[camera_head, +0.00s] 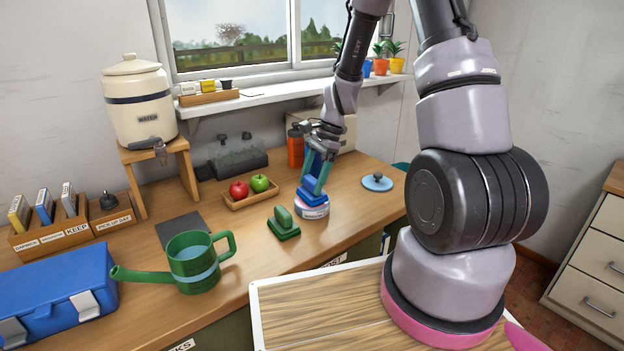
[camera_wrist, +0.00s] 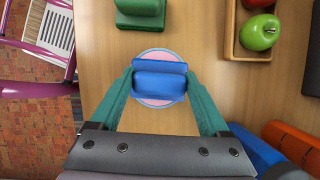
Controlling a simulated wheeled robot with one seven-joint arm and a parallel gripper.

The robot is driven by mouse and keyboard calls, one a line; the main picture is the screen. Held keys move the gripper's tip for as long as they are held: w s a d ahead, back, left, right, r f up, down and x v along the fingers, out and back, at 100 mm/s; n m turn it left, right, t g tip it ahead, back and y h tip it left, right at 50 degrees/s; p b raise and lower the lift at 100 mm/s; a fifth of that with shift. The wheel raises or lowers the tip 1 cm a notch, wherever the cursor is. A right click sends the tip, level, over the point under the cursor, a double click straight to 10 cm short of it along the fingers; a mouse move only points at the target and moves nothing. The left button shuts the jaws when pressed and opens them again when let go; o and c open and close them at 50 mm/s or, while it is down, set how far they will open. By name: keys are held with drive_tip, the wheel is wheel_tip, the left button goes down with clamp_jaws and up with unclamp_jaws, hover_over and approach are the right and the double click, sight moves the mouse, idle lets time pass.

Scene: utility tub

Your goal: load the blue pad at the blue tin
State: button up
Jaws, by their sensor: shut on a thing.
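My gripper (camera_head: 317,176) is shut on the blue pad (camera_head: 312,197), with a green finger on each side of its raised grip. In the wrist view the blue pad (camera_wrist: 159,81) sits between my fingertips, over a round tin (camera_wrist: 147,102) with a pink top. In the head view the tin (camera_head: 313,211) is pale with a blue band, and the pad is right at its top. I cannot tell if the pad presses on the tin. A round blue lid with a knob (camera_head: 377,182) lies on the bench to the right.
A green pad (camera_head: 283,223) stands just left of the tin. A wooden tray (camera_head: 251,195) with a red and a green apple is behind it. A green watering can (camera_head: 192,262) and an orange bottle (camera_head: 295,147) are also on the bench. The bench's front edge is close.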

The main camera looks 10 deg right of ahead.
sight(312, 179)
drive_tip(key=shift+f, duration=0.4)
idle(1.0)
drive_tip(key=shift+r, duration=3.55)
